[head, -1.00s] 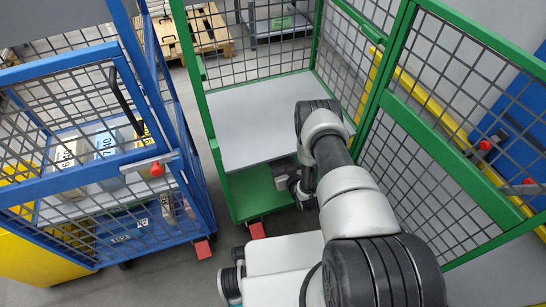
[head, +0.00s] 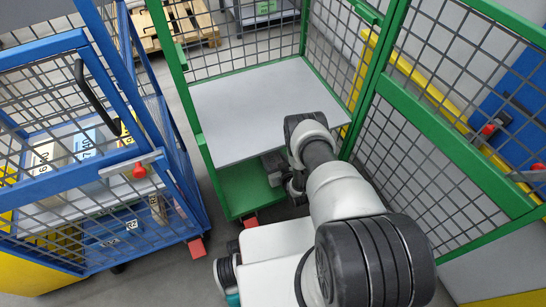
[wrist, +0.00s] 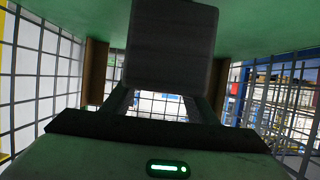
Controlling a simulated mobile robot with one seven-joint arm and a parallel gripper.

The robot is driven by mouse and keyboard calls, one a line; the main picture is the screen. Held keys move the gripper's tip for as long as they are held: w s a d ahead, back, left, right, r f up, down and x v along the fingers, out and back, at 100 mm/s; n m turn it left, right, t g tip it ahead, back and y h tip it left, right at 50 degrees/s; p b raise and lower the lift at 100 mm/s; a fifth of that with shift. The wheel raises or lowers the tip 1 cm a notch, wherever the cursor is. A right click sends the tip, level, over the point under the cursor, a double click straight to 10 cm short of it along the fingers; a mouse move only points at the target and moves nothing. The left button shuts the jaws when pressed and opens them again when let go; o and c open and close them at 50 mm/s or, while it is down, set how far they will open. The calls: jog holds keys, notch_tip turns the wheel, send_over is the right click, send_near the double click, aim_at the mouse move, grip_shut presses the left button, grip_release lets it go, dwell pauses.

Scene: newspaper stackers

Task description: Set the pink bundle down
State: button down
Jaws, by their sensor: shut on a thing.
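My gripper (wrist: 160,86) is shut on a grey-looking block, which I take to be the bundle (wrist: 170,42); no pink shows on it. In the wrist view the block sits at top centre, against or close in front of a green surface (wrist: 60,14); I cannot tell whether they touch. In the head view my arm reaches into the green cart (head: 240,190) at its front right, below the grey shelf (head: 255,105). There the arm and shelf mostly hide the gripper and bundle.
The green cart's mesh sides (head: 425,165) stand close to the right of my arm. A blue mesh cart (head: 60,185) with labelled stacks stands at left. A wooden pallet (head: 185,28) lies behind. A narrow strip of floor separates the carts.

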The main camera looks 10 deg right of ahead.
jog(key=shift+w+f+b, duration=0.15)
jog(key=shift+f+b, duration=0.15)
jog(key=shift+f, duration=0.75)
jog(key=c, duration=0.7)
grip_release()
jog(key=shift+f, duration=0.25)
jog(key=shift+r, duration=0.15)
jog(key=shift+s, duration=0.25)
